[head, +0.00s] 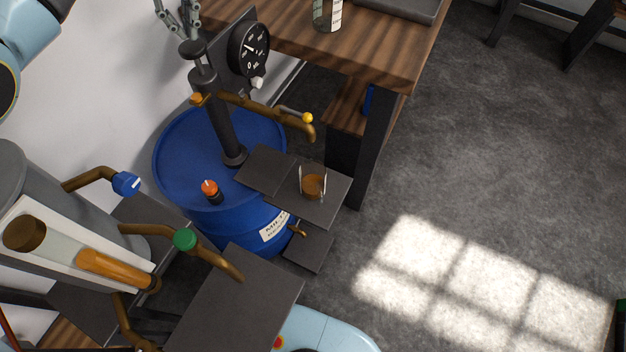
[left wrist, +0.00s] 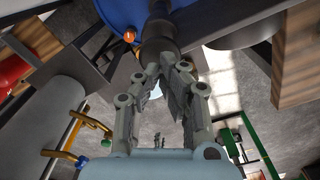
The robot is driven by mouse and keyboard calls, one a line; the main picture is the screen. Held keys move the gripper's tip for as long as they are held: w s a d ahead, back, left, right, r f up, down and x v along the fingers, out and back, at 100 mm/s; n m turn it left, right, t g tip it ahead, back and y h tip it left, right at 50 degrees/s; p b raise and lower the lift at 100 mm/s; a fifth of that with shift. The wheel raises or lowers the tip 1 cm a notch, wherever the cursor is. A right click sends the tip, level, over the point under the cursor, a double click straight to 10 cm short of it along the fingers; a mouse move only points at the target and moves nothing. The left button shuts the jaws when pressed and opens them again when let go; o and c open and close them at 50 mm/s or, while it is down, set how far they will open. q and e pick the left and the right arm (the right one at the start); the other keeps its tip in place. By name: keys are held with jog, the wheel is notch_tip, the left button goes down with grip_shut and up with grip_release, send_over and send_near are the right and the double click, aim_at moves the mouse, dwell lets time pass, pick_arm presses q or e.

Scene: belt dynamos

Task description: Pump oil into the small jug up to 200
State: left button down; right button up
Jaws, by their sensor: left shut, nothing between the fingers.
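A small clear jug (head: 313,186) with brown oil in it stands on a dark plate (head: 330,207) below the spout (head: 309,132). The spout has a yellow-tipped lever. The hand pump (head: 222,125) stands upright on the blue drum (head: 175,150), with a round black dial (head: 249,49) beside it; its reading is too small to tell. My left gripper (head: 178,22) is at the top of the head view, near the pump's dark top knob (head: 191,49); I cannot tell whether they touch. It is shut and empty, and the left wrist view shows its fingers (left wrist: 163,66). My right gripper is out of view.
A grey tank (head: 60,200) with pipes and a green knob (head: 185,239) stands at the left. A wooden bench (head: 385,45) at the top holds another clear vessel (head: 327,17) and a grey tray. An orange-capped bung (head: 210,190) sticks up from the drum.

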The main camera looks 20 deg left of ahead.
aim_at(191, 46)
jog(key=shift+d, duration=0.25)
pick_arm(q)
jog(key=shift+f, duration=0.3)
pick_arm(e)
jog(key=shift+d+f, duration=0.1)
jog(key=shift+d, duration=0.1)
pick_arm(q)
jog(key=shift+f+b, duration=0.4)
jog(key=shift+f, duration=0.15)
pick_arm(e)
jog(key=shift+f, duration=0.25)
